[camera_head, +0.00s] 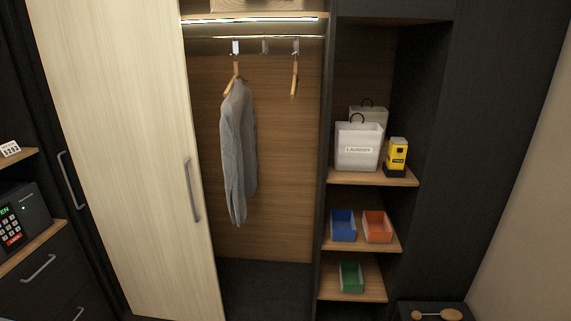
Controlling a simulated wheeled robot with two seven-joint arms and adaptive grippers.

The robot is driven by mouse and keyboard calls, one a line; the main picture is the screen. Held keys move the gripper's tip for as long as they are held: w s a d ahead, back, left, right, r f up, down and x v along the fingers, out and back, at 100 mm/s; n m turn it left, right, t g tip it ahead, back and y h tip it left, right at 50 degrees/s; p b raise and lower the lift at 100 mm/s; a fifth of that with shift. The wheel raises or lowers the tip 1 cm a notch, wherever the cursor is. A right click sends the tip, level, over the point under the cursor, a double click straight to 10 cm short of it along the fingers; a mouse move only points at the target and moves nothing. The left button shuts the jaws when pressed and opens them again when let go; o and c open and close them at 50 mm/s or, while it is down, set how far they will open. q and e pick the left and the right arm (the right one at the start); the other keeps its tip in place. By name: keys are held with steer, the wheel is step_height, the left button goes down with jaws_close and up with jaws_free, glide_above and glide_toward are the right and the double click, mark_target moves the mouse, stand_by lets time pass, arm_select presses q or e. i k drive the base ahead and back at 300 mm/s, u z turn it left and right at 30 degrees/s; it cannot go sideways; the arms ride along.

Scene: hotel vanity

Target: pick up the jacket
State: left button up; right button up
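A grey jacket (238,150) hangs on a wooden hanger (232,78) from the metal rail (275,37) inside the wardrobe. It hangs in the left part of the opening, close to the pale door, with its lower end well above the wardrobe floor. Its far side is hidden. Neither of my grippers shows in the head view.
A pale door (130,150) with a metal handle (192,190) stands left of the jacket. An empty hanger (295,78) hangs to the right. Shelves at right hold laundry bags (357,150), a yellow device (397,155) and blue (343,226), orange (377,228) and green (351,277) bins.

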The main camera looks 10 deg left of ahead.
mark_target(237, 124)
steer(key=z, duration=0.3)
steer(key=k, duration=0.5)
steer(key=u, duration=0.85)
steer(key=i, duration=1.3)
steer(key=z, duration=0.25)
